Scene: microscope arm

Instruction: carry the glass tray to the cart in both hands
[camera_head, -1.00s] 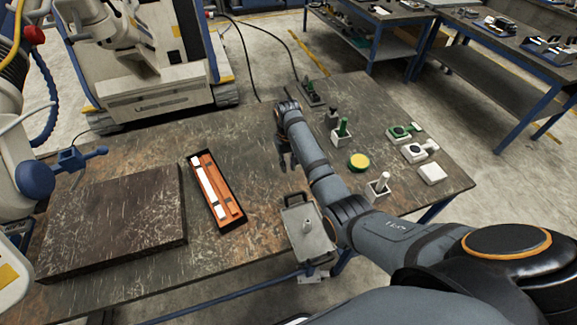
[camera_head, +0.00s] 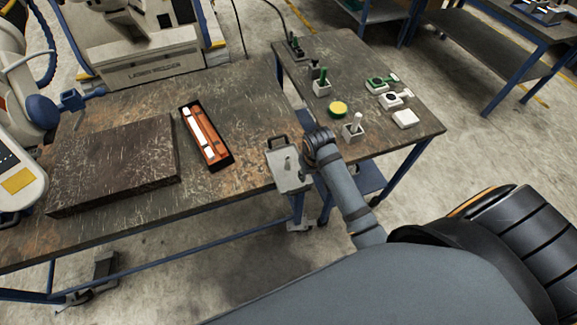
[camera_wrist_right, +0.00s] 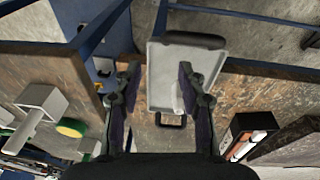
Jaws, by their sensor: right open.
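The grey tray (camera_head: 289,178) rests at the right end of the long workbench, partly over its front edge. It has a dark handle at each end and a small pale piece on it. In the right wrist view the tray (camera_wrist_right: 208,62) lies below my right gripper (camera_wrist_right: 158,76). The gripper is open, with one finger across the tray and the other outside its side edge; contact cannot be told. In the head view its fingers are largely hidden by my wrist. The blue-legged cart (camera_head: 405,143) stands to the right. My left gripper is out of view.
Green and white parts and a yellow-topped disc (camera_head: 338,107) stand on the cart. An open box with orange contents (camera_head: 206,137) and a dark slab (camera_head: 110,165) lie on the workbench (camera_head: 235,115). A gap separates workbench and cart.

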